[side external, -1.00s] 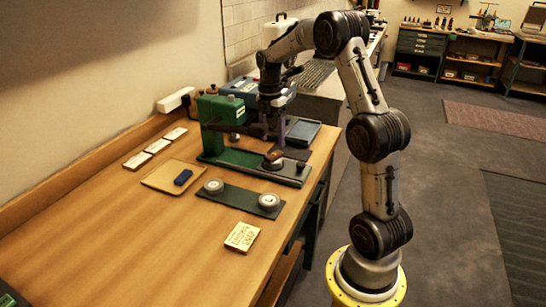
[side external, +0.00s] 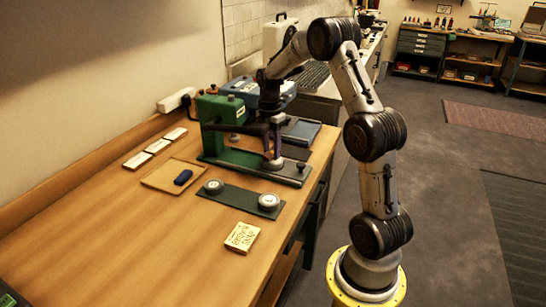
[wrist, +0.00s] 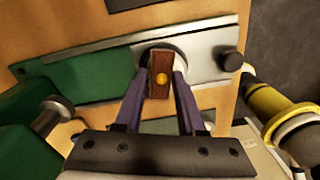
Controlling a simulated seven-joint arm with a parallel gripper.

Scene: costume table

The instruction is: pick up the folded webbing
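The folded webbing (wrist: 161,78) is a small brown block with a round brass-coloured snap on its face. In the wrist view it sits over the pale round anvil of the green press, between the two purple fingers of my gripper (wrist: 160,82). The fingertips stand close on either side of it, and I cannot tell whether they touch or grip it. In the side view my gripper (side external: 271,158) is down at the press base, and its fingers mostly hide the webbing.
The green press (side external: 214,122) stands close to the left of my gripper, its arm reaching near it. A dark green plate (side external: 240,197) with two pale discs, a tray (side external: 158,181) with a blue piece and a labelled box (side external: 242,238) lie nearer. The front table is bare.

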